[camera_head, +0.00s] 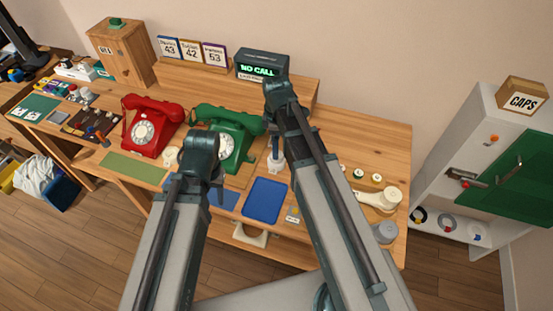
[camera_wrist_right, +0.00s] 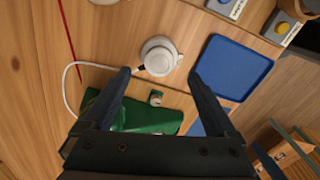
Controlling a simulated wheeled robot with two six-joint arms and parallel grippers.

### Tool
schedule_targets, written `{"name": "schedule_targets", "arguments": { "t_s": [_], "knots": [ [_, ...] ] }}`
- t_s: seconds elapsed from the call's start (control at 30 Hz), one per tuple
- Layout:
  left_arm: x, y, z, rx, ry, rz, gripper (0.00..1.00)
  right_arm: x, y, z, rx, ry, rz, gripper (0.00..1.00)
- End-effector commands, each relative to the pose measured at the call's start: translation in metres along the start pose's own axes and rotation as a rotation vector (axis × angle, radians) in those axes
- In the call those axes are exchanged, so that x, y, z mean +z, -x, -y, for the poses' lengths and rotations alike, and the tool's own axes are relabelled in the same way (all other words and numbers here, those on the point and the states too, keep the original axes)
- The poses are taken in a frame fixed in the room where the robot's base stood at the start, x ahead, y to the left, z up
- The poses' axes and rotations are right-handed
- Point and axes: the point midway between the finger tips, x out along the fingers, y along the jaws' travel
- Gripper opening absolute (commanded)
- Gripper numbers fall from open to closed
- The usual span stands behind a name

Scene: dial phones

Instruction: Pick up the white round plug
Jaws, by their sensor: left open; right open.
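The white round plug (camera_wrist_right: 158,57) lies on the wooden desk in the right wrist view, between a blue tray and a white cord, just beyond the fingertips. It also shows in the head view (camera_head: 277,172), partly covered by my gripper. My right gripper (camera_wrist_right: 160,74) is open above it, one finger to each side; I see no contact. In the head view the right gripper (camera_head: 276,150) points down over the desk. My left gripper (camera_head: 216,192) is open, pointing down in front of the green phone (camera_head: 227,141), its fingers partly hidden by the wrist.
The blue tray (camera_head: 265,200) lies close to the plug. A red phone (camera_head: 150,127) stands left of the green one. A cream handset (camera_head: 377,200) and a grey round piece (camera_head: 384,232) lie at right. A "NO CALL" display (camera_head: 262,66) stands behind.

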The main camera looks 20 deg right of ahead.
Motion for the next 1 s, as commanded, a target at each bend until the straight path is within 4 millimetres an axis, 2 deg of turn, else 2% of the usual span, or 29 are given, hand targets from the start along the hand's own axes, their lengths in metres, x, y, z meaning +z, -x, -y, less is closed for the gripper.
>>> {"name": "schedule_targets", "arguments": {
  "t_s": [0.17,0.5,0.8,1.0],
  "knots": [
    [-0.001,-0.013,-0.001,0.000,0.000,0.000,0.50,0.000,-0.013,0.000,0.000,0.000,0.000,0.92],
    [-0.003,-0.051,-0.005,0.000,0.000,0.000,0.50,-0.001,-0.051,-0.001,0.000,0.000,0.000,0.92],
    [-0.003,-0.051,-0.005,0.000,0.000,0.000,0.50,-0.001,-0.051,-0.001,0.000,0.000,0.000,0.92],
    [-0.003,-0.051,-0.005,0.000,0.000,0.000,0.50,-0.001,-0.051,-0.001,0.000,0.000,0.000,0.56]
  ]
}}
